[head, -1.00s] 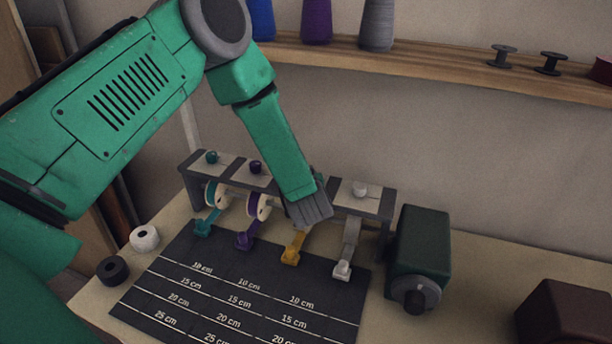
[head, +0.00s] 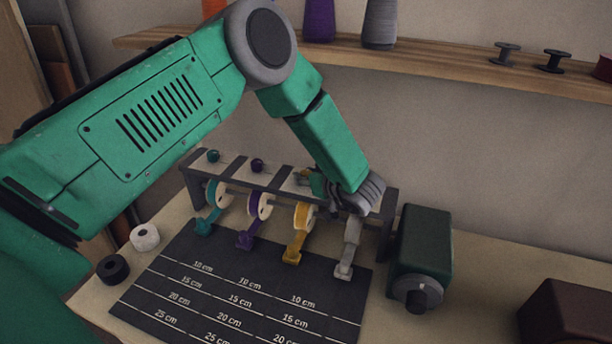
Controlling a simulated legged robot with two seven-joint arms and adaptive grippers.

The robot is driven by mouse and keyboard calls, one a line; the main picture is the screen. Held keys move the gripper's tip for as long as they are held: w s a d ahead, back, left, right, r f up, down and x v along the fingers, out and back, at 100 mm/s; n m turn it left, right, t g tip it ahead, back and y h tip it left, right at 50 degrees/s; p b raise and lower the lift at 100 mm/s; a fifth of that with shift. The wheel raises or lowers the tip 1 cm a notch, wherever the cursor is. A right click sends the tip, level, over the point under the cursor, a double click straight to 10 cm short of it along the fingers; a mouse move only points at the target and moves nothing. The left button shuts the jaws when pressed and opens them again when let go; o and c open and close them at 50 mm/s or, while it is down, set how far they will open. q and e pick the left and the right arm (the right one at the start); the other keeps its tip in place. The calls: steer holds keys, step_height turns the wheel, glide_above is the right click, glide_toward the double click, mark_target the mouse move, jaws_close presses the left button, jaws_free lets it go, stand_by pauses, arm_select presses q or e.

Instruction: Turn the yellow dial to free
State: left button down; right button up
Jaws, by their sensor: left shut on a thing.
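The yellow dial is mostly hidden behind my left gripper (head: 315,182), at the third plate (head: 296,177) of the grey rack (head: 277,197). The gripper reaches in from the right of that plate, its fingers pointing left, and is shut on what looks to be that dial. The dial's setting and any marking for free cannot be read. Below it is the yellow reel (head: 304,214) with its yellow tape end (head: 295,248). The white dial is hidden. My right gripper is not in view.
A dark cutting mat (head: 235,285) with cm lines lies in front of the rack. A dark green box with a knob (head: 424,250) stands close on the right. White (head: 144,237) and black (head: 111,269) rolls sit at left. A shelf (head: 450,62) runs behind, above.

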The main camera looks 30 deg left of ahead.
arm_select(q)
steer(key=shift+d, duration=0.15)
steer(key=c, duration=1.2)
jaws_free()
steer(key=shift+o, duration=0.2)
steer(key=shift+d, duration=0.15)
steer(key=shift+d+r, duration=0.1)
steer(key=v, duration=1.2)
steer(key=shift+f, duration=0.2)
